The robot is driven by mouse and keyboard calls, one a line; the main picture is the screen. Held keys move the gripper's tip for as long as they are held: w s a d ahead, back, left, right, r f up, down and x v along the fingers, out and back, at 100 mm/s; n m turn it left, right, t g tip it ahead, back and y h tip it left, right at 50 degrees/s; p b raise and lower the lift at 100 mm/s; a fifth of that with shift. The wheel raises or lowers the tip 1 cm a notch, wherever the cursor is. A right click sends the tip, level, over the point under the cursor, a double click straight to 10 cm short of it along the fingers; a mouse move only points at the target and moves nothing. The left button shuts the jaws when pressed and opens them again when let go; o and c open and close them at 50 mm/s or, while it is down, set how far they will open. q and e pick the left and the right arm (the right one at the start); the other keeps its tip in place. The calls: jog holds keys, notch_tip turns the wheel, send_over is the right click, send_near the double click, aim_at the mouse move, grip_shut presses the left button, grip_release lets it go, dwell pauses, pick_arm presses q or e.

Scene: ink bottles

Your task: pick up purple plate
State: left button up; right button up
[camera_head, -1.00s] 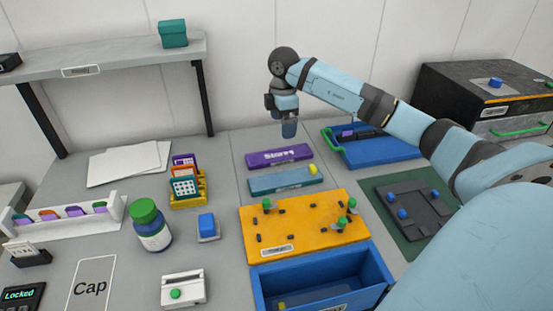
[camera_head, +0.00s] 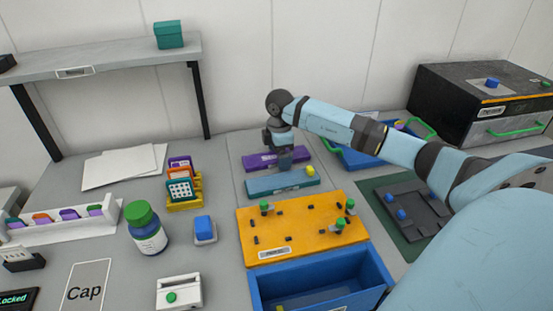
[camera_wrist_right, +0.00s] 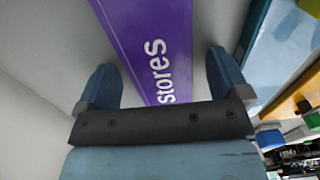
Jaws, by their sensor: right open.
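The purple plate (camera_head: 258,160) lies flat on the table behind a teal plate, partly hidden by my right gripper in the head view. In the right wrist view the purple plate (camera_wrist_right: 155,45) carries white lettering reading "stores" and runs between the two fingers. My right gripper (camera_head: 285,163) points down over it. In the right wrist view the right gripper (camera_wrist_right: 160,85) is open, one blue finger on each side of the plate, with gaps on both sides. I cannot tell how high the fingertips are above the table. My left gripper is not in view.
The teal plate (camera_head: 265,187) with a yellow knob lies just in front, close to the gripper. An orange pegboard (camera_head: 300,228) and a blue bin (camera_head: 377,271) stand nearer. A blue tray (camera_head: 357,161) is to the right. The table behind the purple plate is clear.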

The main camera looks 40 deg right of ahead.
jog(key=c, duration=1.1)
jog(key=shift+r, duration=0.1)
